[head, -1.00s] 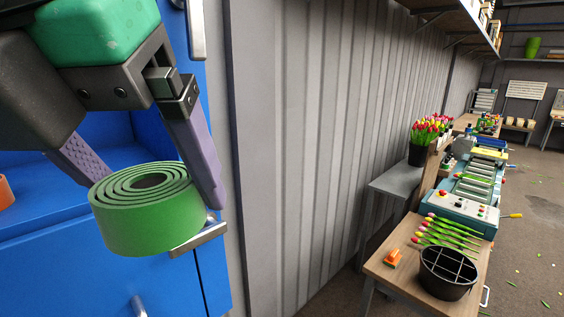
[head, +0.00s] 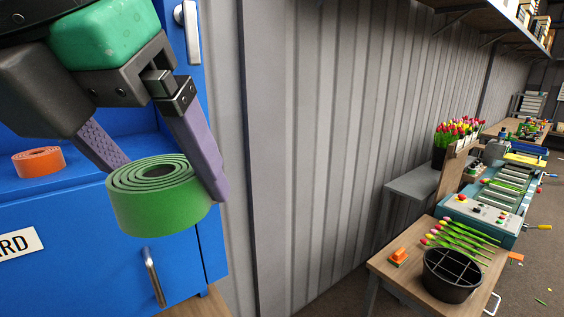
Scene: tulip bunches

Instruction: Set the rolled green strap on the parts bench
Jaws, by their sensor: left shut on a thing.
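The rolled green strap (head: 158,205) is a thick coil seen from above in the head view, at the lower left. My left gripper (head: 160,172), with purple fingers, is shut on it, one finger on each side. The coil is held up in front of the blue cabinet. My right gripper is out of view. No bench carries a readable label. A wooden-topped bench (head: 398,272) stands at lower right, and a grey bench (head: 415,183) stands behind it by the wall. I cannot tell which is the parts bench.
The blue cabinet (head: 95,270) is open, with an orange coil (head: 38,162) on its shelf. A black bucket (head: 450,278), an orange item (head: 399,257) and tulips (head: 462,236) lie on the wooden bench. A teal machine (head: 485,212) stands beyond. A corrugated wall (head: 320,130) fills the middle.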

